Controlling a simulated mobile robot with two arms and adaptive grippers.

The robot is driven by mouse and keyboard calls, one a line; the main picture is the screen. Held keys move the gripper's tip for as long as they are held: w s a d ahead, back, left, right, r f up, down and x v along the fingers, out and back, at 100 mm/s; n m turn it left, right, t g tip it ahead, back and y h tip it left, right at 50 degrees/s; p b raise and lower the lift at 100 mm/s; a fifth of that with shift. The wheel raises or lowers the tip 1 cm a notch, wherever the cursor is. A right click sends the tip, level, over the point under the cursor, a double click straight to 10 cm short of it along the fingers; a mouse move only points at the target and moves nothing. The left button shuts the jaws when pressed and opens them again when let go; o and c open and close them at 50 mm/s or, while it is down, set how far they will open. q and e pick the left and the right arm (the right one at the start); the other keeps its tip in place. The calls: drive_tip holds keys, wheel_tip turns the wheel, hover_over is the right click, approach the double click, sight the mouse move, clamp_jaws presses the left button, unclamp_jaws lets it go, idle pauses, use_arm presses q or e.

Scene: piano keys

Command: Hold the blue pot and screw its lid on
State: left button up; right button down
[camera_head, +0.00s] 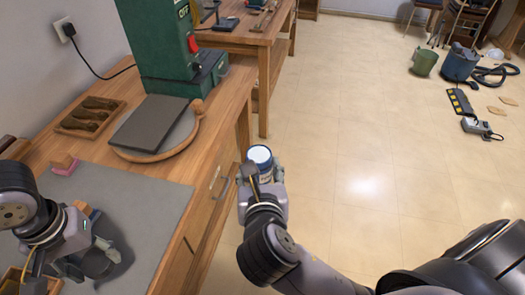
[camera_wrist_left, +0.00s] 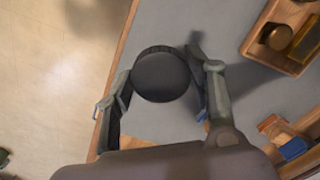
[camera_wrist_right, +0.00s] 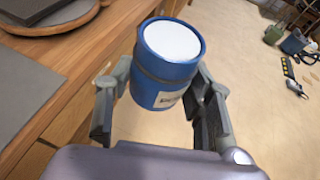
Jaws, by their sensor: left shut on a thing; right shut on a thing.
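The blue pot (camera_wrist_right: 160,88) is upright with a white top and a pale label, held between the fingers of my right gripper (camera_wrist_right: 165,95). In the head view the pot (camera_head: 260,157) and my right gripper (camera_head: 262,178) are beyond the bench edge, over the floor. The round black lid (camera_wrist_left: 161,76) is between the fingers of my left gripper (camera_wrist_left: 165,80), above the grey mat. In the head view my left gripper (camera_head: 92,250) is over the mat at lower left; the lid is hard to make out there. Pot and lid are well apart.
The wooden bench (camera_head: 212,140) carries a grey mat (camera_head: 160,190), a round board with a dark slab (camera_head: 153,122), a wooden tray (camera_head: 92,117), a pink-and-wood block (camera_head: 62,166) and a green machine (camera_head: 163,45). A drawer handle (camera_head: 222,188) sticks out near the pot. Floor at right is clear nearby.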

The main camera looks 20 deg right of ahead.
drive_tip(key=w+a+f+n+y, duration=0.1)
drive_tip(key=a+n+y, duration=0.5)
drive_tip(key=a, duration=0.5)
drive_tip(key=shift+w+a+f+n+t+y, duration=0.15)
drive_tip(key=shift+w+f+n+t+y, duration=0.2)
drive_tip(key=shift+y, duration=0.45)
drive_tip(key=shift+s, duration=0.1)
use_arm(q)
drive_tip(key=w+d+r+n, duration=0.3)
drive_tip(key=d+r, duration=0.4)
drive_tip(key=d, duration=0.5)
drive_tip(key=w+d+r+n, duration=0.4)
drive_tip(key=d+r, duration=0.3)
drive_tip(key=d, duration=0.5)
drive_tip(key=shift+w+n, duration=0.15)
drive_tip(key=shift+n, duration=0.75)
use_arm(e)
drive_tip(key=shift+r, duration=0.1)
use_arm(q)
drive_tip(key=shift+f, duration=0.1)
drive_tip(key=shift+f, duration=2)
drive_tip(key=shift+f, duration=0.85)
